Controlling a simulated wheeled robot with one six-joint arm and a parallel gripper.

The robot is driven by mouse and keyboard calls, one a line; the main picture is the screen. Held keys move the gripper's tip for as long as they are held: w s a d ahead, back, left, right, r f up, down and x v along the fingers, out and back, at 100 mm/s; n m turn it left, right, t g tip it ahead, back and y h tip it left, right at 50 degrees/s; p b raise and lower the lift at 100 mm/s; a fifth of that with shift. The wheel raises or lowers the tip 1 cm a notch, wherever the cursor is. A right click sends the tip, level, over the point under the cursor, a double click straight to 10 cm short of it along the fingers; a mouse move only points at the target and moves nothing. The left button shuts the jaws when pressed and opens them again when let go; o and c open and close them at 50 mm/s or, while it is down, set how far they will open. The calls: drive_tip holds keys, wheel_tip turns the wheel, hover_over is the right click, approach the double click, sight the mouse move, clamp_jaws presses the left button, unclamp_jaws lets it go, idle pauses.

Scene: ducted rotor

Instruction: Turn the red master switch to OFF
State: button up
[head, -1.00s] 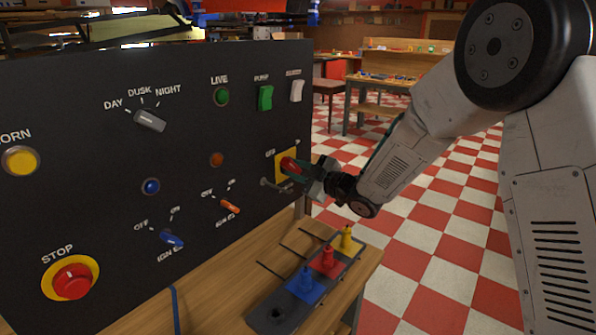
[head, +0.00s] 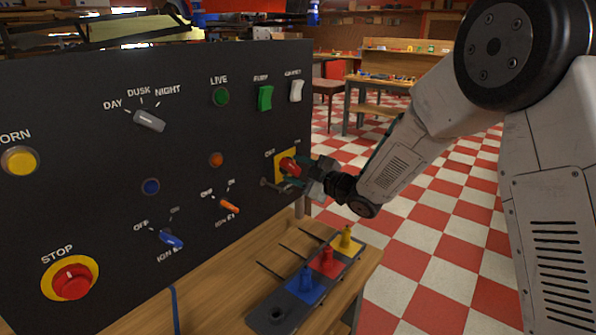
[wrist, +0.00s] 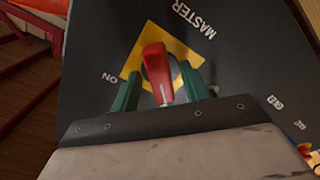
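The red master switch handle (head: 289,166) sits on a yellow square plate (head: 281,155) at the right end of the black panel. In the wrist view, the handle (wrist: 157,68) stands out from the yellow plate (wrist: 136,63), with MASTER above and ON to the left. Which label the handle points to I cannot tell. My gripper (head: 304,174) is at the switch. In the wrist view, its two green fingers (wrist: 160,88) stand on either side of the red handle, with a gap visible at least on the right. The OFF label is hidden in the wrist view.
The panel (head: 110,85) also carries knobs, lamps and a red stop button (head: 72,281). Below, a rack (head: 270,316) of coloured pieces stands on the wooden bench (head: 220,280).

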drive_tip(key=v, duration=0.8)
